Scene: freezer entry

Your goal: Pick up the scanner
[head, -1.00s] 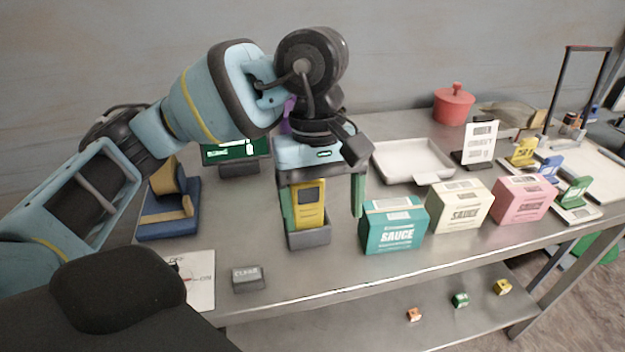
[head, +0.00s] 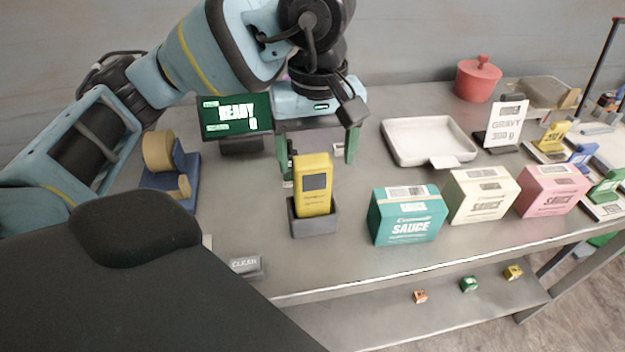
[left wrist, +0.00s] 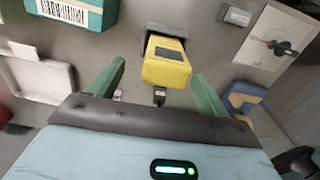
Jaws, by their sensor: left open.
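The yellow scanner (head: 314,186) stands upright in a grey holder (head: 315,222) on the steel table, its dark screen facing the front. My left gripper (head: 320,168) is open, behind and above the scanner in the head view, with its green fingers pointing down. In the left wrist view the scanner (left wrist: 166,64) lies ahead of and between the two spread green fingers, with gaps on both sides, untouched. The holder is partly hidden behind the scanner there. My right gripper is not in view.
Teal (head: 407,214), cream (head: 481,194) and pink (head: 552,190) sauce boxes stand right of the scanner. A white tray (head: 428,141) lies behind them. A green "READY" display (head: 236,116) and a tape dispenser (head: 170,165) are at left. A grey CLEAR block (head: 245,267) sits near the front edge.

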